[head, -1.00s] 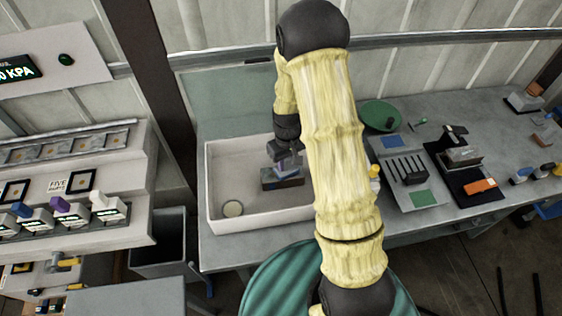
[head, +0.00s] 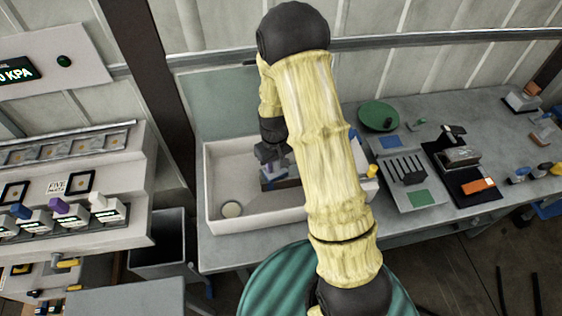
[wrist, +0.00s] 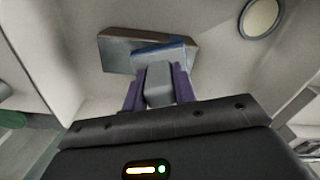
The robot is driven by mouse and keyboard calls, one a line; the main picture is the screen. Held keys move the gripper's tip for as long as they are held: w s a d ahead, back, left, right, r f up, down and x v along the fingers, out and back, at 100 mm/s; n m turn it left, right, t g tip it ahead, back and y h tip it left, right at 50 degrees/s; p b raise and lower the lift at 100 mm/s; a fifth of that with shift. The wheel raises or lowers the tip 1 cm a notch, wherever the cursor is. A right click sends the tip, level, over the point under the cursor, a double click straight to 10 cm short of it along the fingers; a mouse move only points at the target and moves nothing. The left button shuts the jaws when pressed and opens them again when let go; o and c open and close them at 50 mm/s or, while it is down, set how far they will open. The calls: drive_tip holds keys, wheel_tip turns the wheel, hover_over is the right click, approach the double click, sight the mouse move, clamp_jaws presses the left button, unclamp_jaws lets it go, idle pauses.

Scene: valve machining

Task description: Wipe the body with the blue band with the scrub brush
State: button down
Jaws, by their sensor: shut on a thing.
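My gripper (head: 271,163) is down inside the white basin, left of my arm in the head view. In the wrist view its two purple fingers (wrist: 158,78) are shut on a grey block-like handle (wrist: 158,90), which looks like the scrub brush. The body with the blue band (wrist: 118,52) lies in the basin just beyond the fingertips. It is a grey and brown block with a blue strip, and it also shows in the head view (head: 289,183), partly covered by my gripper. The held piece overlaps it; I cannot tell whether they touch.
The white basin (head: 214,190) has walls around my gripper and a round drain (head: 232,209) at its front left. Right of my arm, the bench holds a green round dish (head: 379,113), a slotted rack (head: 402,172) and a dark fixture (head: 462,160). The basin's left part is clear.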

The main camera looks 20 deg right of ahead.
drive_tip(key=shift+w+a, duration=0.1)
drive_tip(key=shift+a, duration=0.75)
drive_tip(key=shift+a+r+p, duration=0.2)
drive_tip(key=shift+r+p, duration=0.1)
drive_tip(key=shift+p, duration=0.05)
drive_tip(key=shift+w+r+p, duration=0.1)
drive_tip(key=shift+r+p, duration=0.25)
drive_tip(key=shift+r, duration=0.5)
drive_tip(key=shift+r+p, duration=0.55)
drive_tip(key=shift+r, duration=0.3)
drive_tip(key=shift+r+p, duration=1.6)
drive_tip(key=shift+r, duration=0.5)
drive_tip(key=shift+f, duration=0.1)
